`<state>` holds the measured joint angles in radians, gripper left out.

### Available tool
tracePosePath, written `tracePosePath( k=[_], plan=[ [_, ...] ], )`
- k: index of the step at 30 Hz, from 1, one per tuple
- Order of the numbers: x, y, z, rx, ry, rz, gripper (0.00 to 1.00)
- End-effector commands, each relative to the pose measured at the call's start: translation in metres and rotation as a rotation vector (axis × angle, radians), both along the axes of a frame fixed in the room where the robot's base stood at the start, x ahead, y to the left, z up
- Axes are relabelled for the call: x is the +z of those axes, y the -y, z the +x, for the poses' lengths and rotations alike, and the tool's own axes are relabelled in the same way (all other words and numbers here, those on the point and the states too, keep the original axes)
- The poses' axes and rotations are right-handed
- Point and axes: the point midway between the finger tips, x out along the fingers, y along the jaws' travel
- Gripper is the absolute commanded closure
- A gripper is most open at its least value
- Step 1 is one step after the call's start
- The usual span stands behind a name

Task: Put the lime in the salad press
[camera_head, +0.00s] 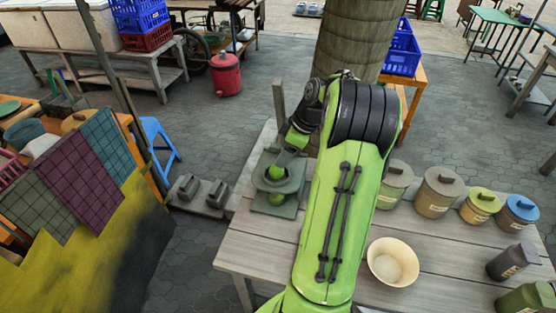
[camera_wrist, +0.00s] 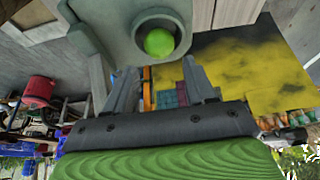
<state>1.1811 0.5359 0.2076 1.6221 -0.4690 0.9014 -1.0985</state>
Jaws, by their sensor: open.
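The lime (camera_wrist: 159,42) is a bright green ball in the round grey cup of the salad press (camera_wrist: 137,12) in the wrist view.
A cream bowl (camera_head: 393,262) stands on the wooden table (camera_head: 245,247) right of my arm. Several lidded jars (camera_head: 440,190) line the table's right side. A thick trunk (camera_head: 352,40) rises behind my arm. A yellow cloth (camera_head: 110,245) lies at the left.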

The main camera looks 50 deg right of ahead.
Motion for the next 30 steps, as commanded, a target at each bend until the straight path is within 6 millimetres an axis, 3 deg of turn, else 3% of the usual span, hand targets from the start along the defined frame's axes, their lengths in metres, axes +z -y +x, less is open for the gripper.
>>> tracePosePath(
  k=[1,3,8,30],
  plan=[
    [0.017,0.004,-0.005,-0.003,0.002,-0.002,0.45],
    [0.031,0.006,-0.01,-0.002,0.001,-0.002,0.45],
    [0.049,0.009,-0.017,0.0,0.001,0.0,0.45],
    [0.05,0.009,-0.018,0.0,0.0,0.001,0.45]
  ],
)
